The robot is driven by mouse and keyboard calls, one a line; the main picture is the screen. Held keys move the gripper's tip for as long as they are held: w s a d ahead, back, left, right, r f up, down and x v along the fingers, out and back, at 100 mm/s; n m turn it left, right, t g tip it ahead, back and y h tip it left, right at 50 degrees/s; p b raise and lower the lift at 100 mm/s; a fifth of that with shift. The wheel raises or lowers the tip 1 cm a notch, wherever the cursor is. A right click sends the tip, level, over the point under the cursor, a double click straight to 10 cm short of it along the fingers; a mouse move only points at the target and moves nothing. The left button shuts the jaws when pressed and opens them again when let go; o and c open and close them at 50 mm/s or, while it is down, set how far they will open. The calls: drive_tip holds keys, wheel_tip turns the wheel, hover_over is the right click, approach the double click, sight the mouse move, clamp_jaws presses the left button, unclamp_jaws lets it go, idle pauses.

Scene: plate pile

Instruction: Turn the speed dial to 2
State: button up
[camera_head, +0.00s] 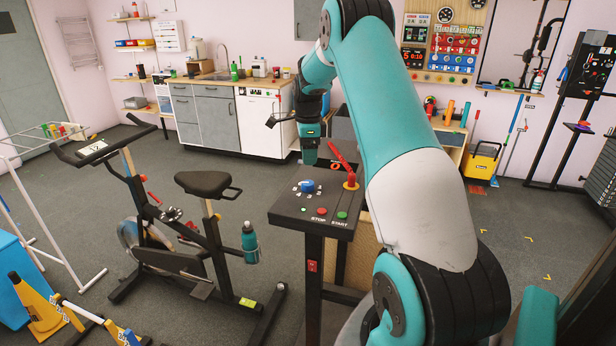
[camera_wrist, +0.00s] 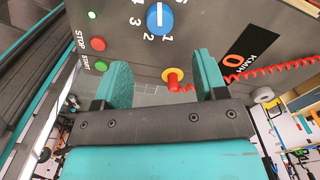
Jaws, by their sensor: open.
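The blue speed dial (camera_head: 306,186) sits on the dark control panel (camera_head: 290,211) of a stand in the head view. In the wrist view the dial (camera_wrist: 159,18) shows near the top edge, with white numbers around it and a white pointer line; I cannot tell for certain which number it points at. My gripper (camera_wrist: 162,72) is open and empty, its two teal fingers apart. It is apart from the dial, which lies beyond the fingertips. In the head view the gripper (camera_head: 309,150) hangs above the panel's far side.
The panel also holds a red stop button (camera_wrist: 99,44), a green start button (camera_wrist: 103,66) and a red plug (camera_wrist: 173,76) on a coiled cord. An exercise bike (camera_head: 205,184) stands left of the stand. A sink counter (camera_head: 215,110) is behind.

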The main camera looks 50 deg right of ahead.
sight(308, 183)
wheel_tip(308, 183, down, 10)
drive_tip(key=p, duration=0.2)
drive_tip(key=shift+r+p, duration=0.25)
drive_tip(key=shift+p, duration=0.1)
drive_tip(key=c, duration=0.9)
